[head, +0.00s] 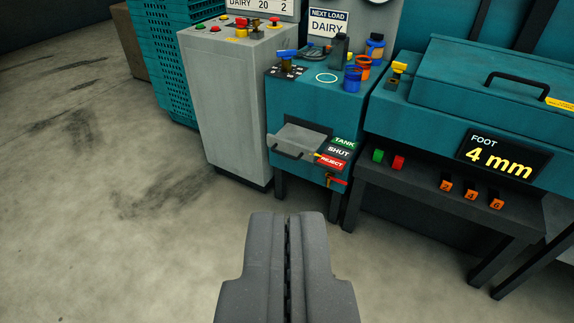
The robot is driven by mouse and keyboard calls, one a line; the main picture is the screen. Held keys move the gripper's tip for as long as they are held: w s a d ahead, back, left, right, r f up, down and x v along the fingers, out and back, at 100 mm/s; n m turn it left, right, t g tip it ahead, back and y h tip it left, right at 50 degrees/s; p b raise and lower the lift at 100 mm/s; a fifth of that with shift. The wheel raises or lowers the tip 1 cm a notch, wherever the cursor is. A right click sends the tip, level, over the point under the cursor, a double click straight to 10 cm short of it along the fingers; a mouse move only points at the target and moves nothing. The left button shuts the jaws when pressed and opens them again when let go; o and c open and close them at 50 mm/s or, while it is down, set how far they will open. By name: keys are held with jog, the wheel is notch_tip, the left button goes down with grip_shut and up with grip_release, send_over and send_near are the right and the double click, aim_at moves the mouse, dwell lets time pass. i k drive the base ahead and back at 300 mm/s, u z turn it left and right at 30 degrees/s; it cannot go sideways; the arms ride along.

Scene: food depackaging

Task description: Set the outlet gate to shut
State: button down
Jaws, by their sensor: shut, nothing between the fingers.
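A teal machine (283,105) stands ahead of my gripper. On its front right are three stacked labels: green TANK (344,142), black SHUT (339,152) and red REJECT (331,162). A small red handle (337,181) sticks out just below the REJECT label. A grey tray-like flap with a bar handle (298,140) is left of the labels. My gripper (288,216) is shut and empty, in front of and below the machine, apart from it.
A grey cabinet (228,105) with buttons stands at left, beside teal crates (168,60). At right is a lidded teal unit (490,80) with a "FOOT 4 mm" display (503,156) and a dark bench (440,200). The concrete floor at left is clear.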

aim_at(287, 151)
jog(key=z, duration=0.25)
jog(key=i, duration=1.85)
jog(key=u, duration=0.45)
